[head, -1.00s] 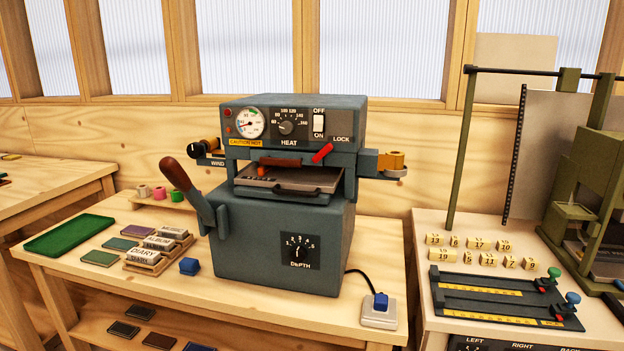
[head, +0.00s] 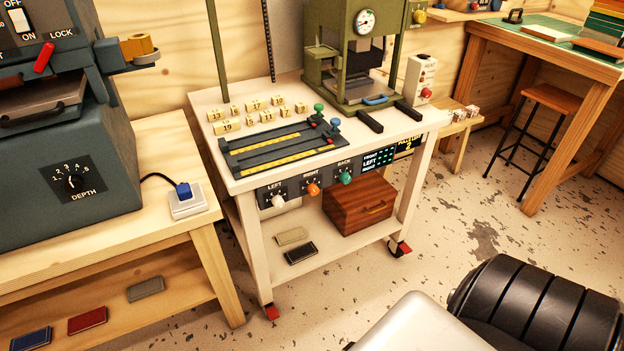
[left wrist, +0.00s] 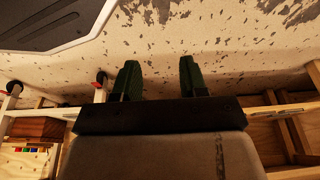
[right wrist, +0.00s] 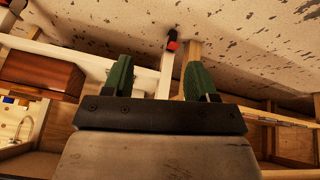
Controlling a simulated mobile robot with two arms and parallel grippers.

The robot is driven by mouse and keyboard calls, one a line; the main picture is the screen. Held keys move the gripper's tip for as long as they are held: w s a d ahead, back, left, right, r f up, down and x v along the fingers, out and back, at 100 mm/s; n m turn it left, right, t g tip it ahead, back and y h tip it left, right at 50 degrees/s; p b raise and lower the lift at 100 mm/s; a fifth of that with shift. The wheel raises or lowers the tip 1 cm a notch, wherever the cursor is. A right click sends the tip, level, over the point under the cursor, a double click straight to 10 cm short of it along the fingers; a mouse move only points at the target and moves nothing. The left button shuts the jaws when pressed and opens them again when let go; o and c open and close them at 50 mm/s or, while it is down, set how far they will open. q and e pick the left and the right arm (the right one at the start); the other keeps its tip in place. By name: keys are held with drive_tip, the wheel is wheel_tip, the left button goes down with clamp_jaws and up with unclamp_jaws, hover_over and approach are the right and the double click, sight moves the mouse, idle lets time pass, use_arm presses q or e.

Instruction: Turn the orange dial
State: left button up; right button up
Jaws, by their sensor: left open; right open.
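The orange dial (head: 313,189) sits under the label RIGHT on the front panel of the white wheeled cart (head: 240,184). A white dial (head: 278,201) under LEFT is to its left, and a green dial (head: 346,178) under BACK is to its right. My left gripper (left wrist: 158,80) is open and empty in the left wrist view. My right gripper (right wrist: 157,80) is open and empty in the right wrist view. Neither gripper shows in the head view, and the orange dial cannot be made out in the wrist views.
On the cart top are a black guide rack (head: 285,147), several numbered wooden blocks and a green press (head: 345,60). A wooden box (head: 372,204) stands on its lower shelf. The grey heat machine (head: 60,150) is at left. Speckled floor (head: 440,235) is open right of the cart.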

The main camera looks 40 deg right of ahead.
drive_tip(key=w+d+r+m+t+h+b, duration=0.1)
drive_tip(key=w+d+r+t+b, duration=0.3)
drive_tip(key=w+d, duration=0.5)
use_arm(q)
drive_tip(key=w+d+r+t+b, duration=0.25)
drive_tip(key=w+r+b, duration=0.25)
drive_tip(key=w+r, duration=0.45)
use_arm(e)
drive_tip(key=m+t+h+b, duration=0.1)
drive_tip(key=t+h+b, duration=0.1)
drive_tip(key=t+b, duration=0.6)
approach(315, 193)
drive_tip(key=shift+m, duration=0.3)
drive_tip(key=b+x, duration=0.2)
drive_tip(key=x, duration=0.6)
drive_tip(key=shift+w+d, duration=0.1)
use_arm(q)
drive_tip(key=w+d+r+t+h, duration=0.1)
drive_tip(key=w+r+t, duration=0.2)
drive_tip(key=r, duration=0.6)
drive_tip(key=w+d+r+t+h, duration=0.1)
drive_tip(key=w+r+t+h, duration=0.1)
drive_tip(key=w+r+t, duration=0.2)
drive_tip(key=shift+d+r+t, duration=0.35)
drive_tip(key=shift+r+t, duration=1.4)
drive_tip(key=shift+r, duration=0.65)
use_arm(e)
drive_tip(key=shift+w+d, duration=0.1)
drive_tip(key=shift+w, duration=0.4)
drive_tip(key=c, duration=0.9)
